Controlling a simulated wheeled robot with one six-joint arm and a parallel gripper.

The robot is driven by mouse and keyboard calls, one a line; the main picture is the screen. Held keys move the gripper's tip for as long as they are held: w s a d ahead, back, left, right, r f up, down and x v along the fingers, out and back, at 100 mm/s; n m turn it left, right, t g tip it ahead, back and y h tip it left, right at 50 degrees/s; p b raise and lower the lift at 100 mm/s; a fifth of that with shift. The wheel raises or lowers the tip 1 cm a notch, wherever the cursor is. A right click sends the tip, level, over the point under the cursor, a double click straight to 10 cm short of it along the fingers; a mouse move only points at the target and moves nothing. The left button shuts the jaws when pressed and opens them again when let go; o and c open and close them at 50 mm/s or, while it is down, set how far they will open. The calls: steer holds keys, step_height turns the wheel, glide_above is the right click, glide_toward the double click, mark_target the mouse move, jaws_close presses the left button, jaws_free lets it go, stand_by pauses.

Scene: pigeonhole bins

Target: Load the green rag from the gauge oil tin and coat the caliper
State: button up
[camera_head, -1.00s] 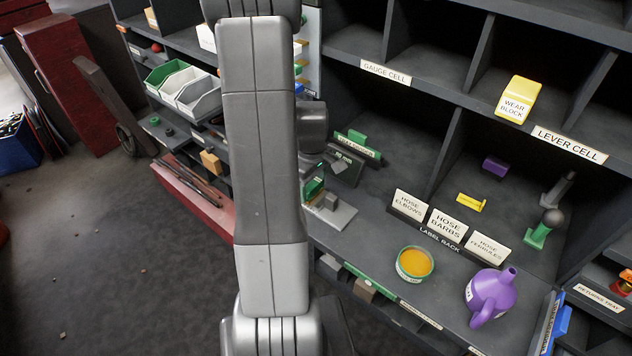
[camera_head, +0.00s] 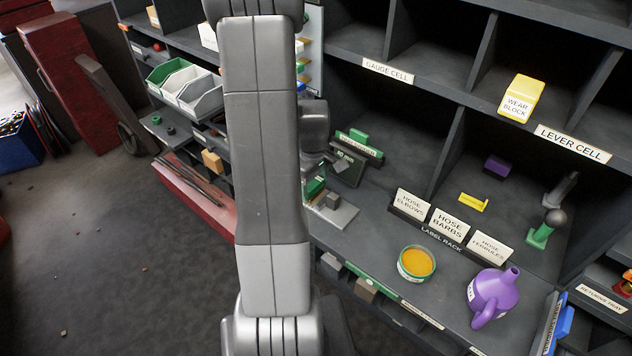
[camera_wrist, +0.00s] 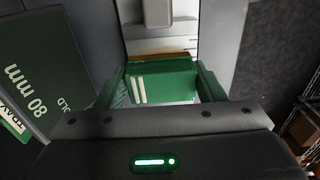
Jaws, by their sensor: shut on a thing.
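My gripper (camera_wrist: 161,92) is shut on a green block-like thing with two pale stripes, which looks like the green rag (camera_wrist: 165,80). In the head view green shows low beside my arm (camera_head: 314,187), close to a pale grey plate with grey blocks (camera_head: 340,214). I cannot tell whether these grey parts are the caliper, nor whether the rag touches them. A round tin of orange oil with a green and white side (camera_head: 416,264), apparently the gauge oil tin, stands open on the shelf to the right, apart from my gripper.
A dark 80 mm board (camera_head: 346,165) stands beside my gripper. The label rack (camera_head: 440,240) with hose cards and a purple jug (camera_head: 493,294) flank the tin. Upright dividers bound the cells; a yellow wear block (camera_head: 520,97) sits above. Some shelf behind the rack is clear.

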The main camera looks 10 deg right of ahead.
steer(key=shift+w+d+f, duration=0.1)
steer(key=shift+w+d, duration=0.6)
steer(key=shift+d, duration=0.2)
steer(key=shift+s+a, duration=0.7)
steer(key=shift+a, duration=0.25)
steer(key=shift+w+d, duration=0.7)
steer(key=shift+d, duration=0.25)
steer(key=shift+r+p, duration=0.45)
steer(key=shift+r, duration=0.45)
